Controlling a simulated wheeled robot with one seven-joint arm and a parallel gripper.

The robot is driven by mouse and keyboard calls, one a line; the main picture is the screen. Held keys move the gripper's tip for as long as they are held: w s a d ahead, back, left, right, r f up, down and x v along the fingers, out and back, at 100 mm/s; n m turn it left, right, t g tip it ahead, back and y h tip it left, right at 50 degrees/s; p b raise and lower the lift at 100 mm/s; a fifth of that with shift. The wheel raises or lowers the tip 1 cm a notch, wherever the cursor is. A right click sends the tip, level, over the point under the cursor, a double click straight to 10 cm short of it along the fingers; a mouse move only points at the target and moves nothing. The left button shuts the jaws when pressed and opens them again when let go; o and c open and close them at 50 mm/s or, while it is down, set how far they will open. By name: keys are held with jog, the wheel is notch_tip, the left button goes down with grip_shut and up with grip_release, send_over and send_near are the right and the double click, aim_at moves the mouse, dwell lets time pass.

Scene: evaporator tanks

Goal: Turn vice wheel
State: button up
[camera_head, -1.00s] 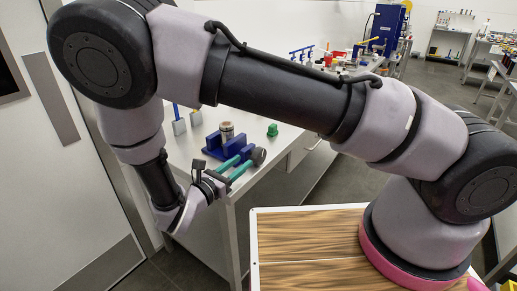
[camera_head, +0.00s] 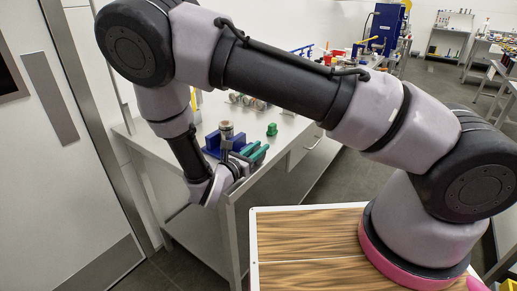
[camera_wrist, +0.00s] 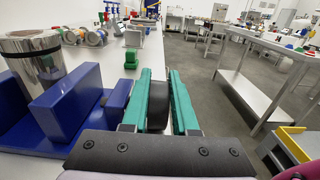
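The blue vice (camera_head: 213,140) stands at the near edge of the white table, with a shiny metal cylinder (camera_head: 226,129) held upright in it. The vice (camera_wrist: 72,100) and cylinder (camera_wrist: 33,58) also show at the left of the wrist view. The black vice wheel (camera_wrist: 157,106) sits between the two green fingers of my gripper (camera_wrist: 160,73). The fingers straddle it and look open, with the left one close to the wheel and a narrow gap at the right. In the head view my gripper (camera_head: 259,151) is beside the vice and the wheel is hidden.
A small green block (camera_head: 272,130) stands on the table (camera_head: 297,128) behind the vice. Several metal cylinders lie farther back. A drawer handle (camera_head: 313,143) is on the table's side. A wooden-topped surface (camera_head: 305,245) is under my arm base. A door (camera_head: 50,170) stands at the left.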

grip_shut()
jog(key=g+y, duration=0.2)
jog(key=g, duration=0.1)
jog(key=w+d+g+y, duration=0.1)
jog(key=shift+f, duration=0.1)
jog(key=g+y, duration=0.3)
jog(key=shift+w+d+f+g, duration=0.2)
jog(key=shift+w+f+g, duration=0.1)
jog(key=shift+w+g, duration=0.1)
jog(key=shift+w+f+g+y, duration=0.1)
jog(key=shift+f+g+y, duration=0.2)
jog(key=shift+g+y, duration=0.5)
jog(key=shift+o, duration=2.2)
grip_release()
